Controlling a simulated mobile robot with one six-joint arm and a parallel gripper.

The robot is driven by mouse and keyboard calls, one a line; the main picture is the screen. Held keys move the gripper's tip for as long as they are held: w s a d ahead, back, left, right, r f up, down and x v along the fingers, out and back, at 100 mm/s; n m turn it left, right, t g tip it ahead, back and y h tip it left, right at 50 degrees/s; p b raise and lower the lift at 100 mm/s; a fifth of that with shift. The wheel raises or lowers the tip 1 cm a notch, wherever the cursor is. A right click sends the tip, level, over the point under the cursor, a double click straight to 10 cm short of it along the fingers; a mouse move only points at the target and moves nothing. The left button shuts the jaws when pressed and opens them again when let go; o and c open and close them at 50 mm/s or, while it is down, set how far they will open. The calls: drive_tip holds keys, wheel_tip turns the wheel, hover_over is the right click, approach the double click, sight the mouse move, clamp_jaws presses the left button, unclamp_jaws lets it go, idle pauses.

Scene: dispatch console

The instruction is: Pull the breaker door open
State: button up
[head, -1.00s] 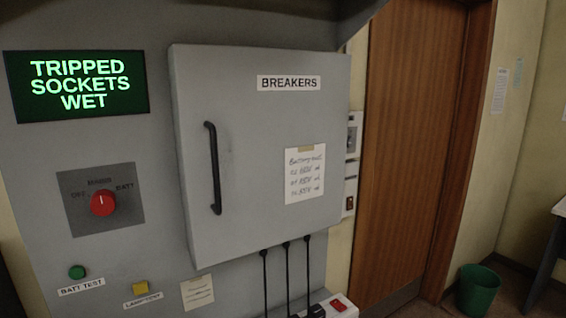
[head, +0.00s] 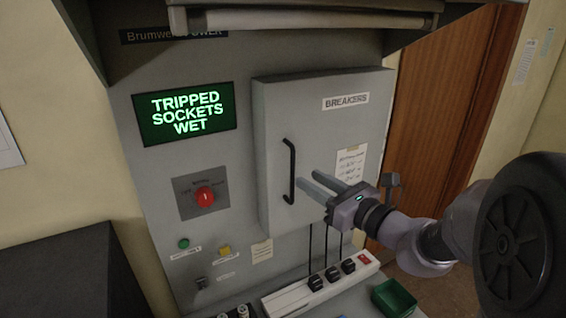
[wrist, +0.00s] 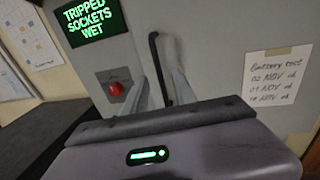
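The grey breaker door (head: 325,125), labelled BREAKERS, looks shut on the console front. Its black vertical bar handle (head: 289,170) is near the door's left edge. My gripper (head: 311,178) is in front of the door, just right of the handle in the head view, with its two fingers apart and nothing held. In the wrist view the handle (wrist: 155,62) shows beyond the fingers, and its upper part lies between their lines. The fingers do not clearly touch the handle.
Left of the door are a lit screen (head: 187,113) reading TRIPPED SOCKETS WET and a red knob (head: 205,197). Below it are a socket strip (head: 322,284) with several plugs and a green tray (head: 394,297). A hood (head: 300,20) overhangs above.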

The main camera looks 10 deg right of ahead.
drive_tip(key=x, duration=0.7)
drive_tip(key=shift+a, duration=0.15)
clamp_jaws()
idle(1.1)
